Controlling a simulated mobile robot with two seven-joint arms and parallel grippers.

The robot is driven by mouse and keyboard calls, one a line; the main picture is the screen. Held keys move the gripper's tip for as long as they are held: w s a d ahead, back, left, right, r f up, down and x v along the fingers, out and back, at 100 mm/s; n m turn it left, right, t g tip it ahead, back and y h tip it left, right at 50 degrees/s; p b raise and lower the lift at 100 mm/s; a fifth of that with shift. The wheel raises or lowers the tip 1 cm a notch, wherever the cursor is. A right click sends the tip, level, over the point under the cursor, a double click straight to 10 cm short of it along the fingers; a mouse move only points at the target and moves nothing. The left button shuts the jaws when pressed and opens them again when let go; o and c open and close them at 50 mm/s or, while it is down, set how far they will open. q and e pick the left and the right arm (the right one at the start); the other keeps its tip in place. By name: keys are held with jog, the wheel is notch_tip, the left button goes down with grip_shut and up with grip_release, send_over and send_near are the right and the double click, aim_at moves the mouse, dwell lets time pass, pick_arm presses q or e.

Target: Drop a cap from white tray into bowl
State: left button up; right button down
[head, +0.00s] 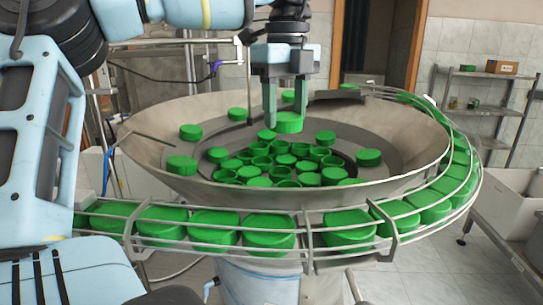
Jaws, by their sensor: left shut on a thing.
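The bowl (150,157) is a wide grey metal feeder dish in the middle of the head view. Many green caps lie in its centre, and a few sit on its inner ledge. My left gripper (286,117) points down over the bowl and is shut on a green cap (289,124), held between the fingertips above the other caps. A white tray (515,200) stands at the right edge of the view; its inside is mostly hidden. My right gripper is not in view.
A railed track (300,225) with large green caps curves around the bowl's front and right side. A metal shelf (483,110) with a cardboard box (501,67) stands at the back right. Open floor shows between the track and the white tray.

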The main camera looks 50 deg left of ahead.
pick_arm(q)
jog(key=shift+f, duration=0.3)
jog(key=o, duration=1)
jog(key=shift+o, duration=0.2)
jog(key=shift+r+b, duration=0.4)
jog(key=shift+r, duration=3.5)
